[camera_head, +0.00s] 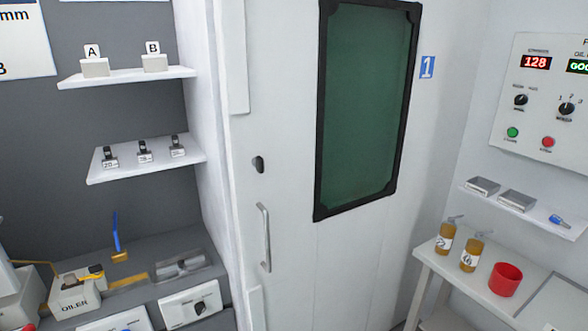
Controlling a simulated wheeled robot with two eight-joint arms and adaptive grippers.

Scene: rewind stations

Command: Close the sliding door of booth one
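The white sliding door (289,262) stands in the middle of the view, with a black-framed dark green window (366,105). A vertical grey bar handle (265,238) is near its left edge, with a small dark fitting (258,164) above it. A blue sign with a white 1 (427,67) is right of the window. I cannot tell from this view whether the door is fully shut; no clear gap shows at its left edge. Neither of my grippers is in view.
At left, shelves hold blocks marked A and B (95,67) and small weights (144,151); a counter below carries a box marked OILER (74,293). At right, a control panel (540,95) is above a bench (457,283) with two amber bottles and a red cup (505,279).

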